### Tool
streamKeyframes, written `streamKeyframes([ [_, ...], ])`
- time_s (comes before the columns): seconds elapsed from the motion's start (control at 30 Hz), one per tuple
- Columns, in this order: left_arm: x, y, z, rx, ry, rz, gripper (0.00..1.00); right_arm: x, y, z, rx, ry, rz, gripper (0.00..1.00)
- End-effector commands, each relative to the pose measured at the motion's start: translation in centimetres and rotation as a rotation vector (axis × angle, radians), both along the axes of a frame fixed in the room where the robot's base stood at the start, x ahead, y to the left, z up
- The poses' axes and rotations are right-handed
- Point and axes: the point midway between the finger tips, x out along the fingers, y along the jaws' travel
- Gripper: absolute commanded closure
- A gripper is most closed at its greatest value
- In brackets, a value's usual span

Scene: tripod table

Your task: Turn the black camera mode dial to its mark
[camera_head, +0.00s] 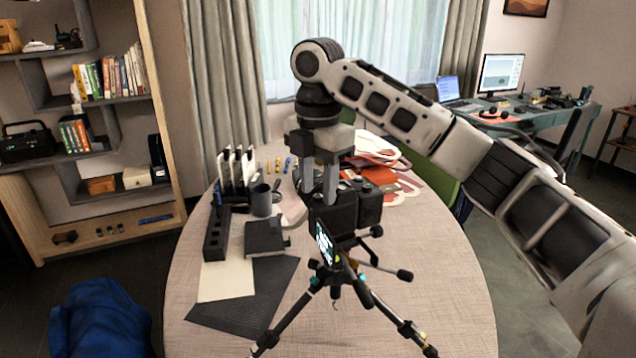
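A black camera (368,208) sits on top of a black tripod (385,321) at the front middle of the table. Its lit screen (325,243) faces toward me. My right gripper (320,196) points straight down onto the camera's top left part. Its two grey fingers stand a little apart, with their tips at or just above the camera top. The mode dial and its mark are hidden or too small to make out. I cannot tell whether the fingers touch or hold the dial. My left gripper is not in view.
The oval table (440,290) has free room at its right. Left of the camera stand a dark slotted block (216,235), a grey mug (261,200) and a dark box (265,237). A dark mat (262,300) lies in front. Orange and white papers lie behind the camera.

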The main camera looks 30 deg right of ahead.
Motion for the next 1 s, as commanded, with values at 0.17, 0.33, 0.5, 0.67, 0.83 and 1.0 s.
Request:
streamKeyframes([
  [0.17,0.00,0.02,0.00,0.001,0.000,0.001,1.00,-0.01,0.00,-0.35,0.000,-0.001,0.000,0.61],
  [0.33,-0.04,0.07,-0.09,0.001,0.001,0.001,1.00,-0.01,0.00,-0.34,0.000,-0.001,0.000,0.64],
  [0.5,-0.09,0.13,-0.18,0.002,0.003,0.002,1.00,-0.01,0.00,-0.33,0.000,0.000,0.000,1.00],
  [0.67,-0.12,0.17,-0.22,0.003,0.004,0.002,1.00,-0.01,0.00,-0.33,0.000,0.000,-0.003,1.00],
  [0.83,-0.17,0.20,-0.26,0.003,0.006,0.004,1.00,-0.01,0.01,-0.34,0.001,0.000,-0.036,1.00],
  [1.0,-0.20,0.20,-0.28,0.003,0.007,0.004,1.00,-0.02,-0.03,-0.38,0.000,0.002,-0.124,1.00],
])
